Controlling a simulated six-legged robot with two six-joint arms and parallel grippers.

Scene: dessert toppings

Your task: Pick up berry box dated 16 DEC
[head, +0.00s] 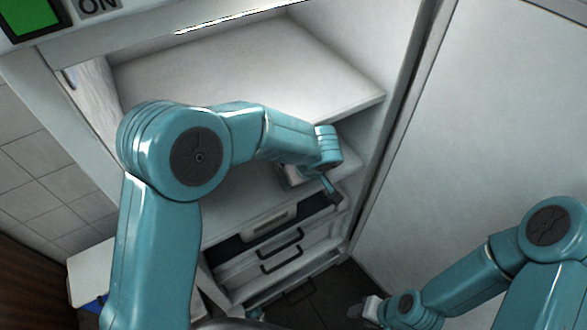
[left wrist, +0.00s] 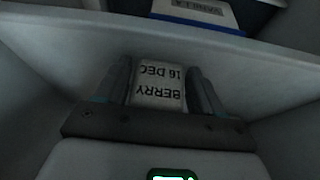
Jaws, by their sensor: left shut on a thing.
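The berry box (left wrist: 157,86) is a small pale box between my left gripper's fingers in the left wrist view. Its label reads "BERRY 16 DEC" and appears upside down. My left gripper (left wrist: 158,85) is shut on it, with one dark finger against each side. In the head view my left gripper (head: 333,192) is inside the white cabinet, below the upper shelf; I cannot make out the box clearly there. My right gripper (head: 362,309) is low at the bottom of the head view, away from the shelves, and its jaws are too small to read.
A white shelf edge (left wrist: 240,53) crosses the left wrist view beyond the berry box. A blue-edged box (left wrist: 197,12) with a "VANILLA" label stands past it. In the head view the upper shelf (head: 245,65) is bare. Drawers with dark handles (head: 280,243) are below; a cabinet wall (head: 480,120) is right.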

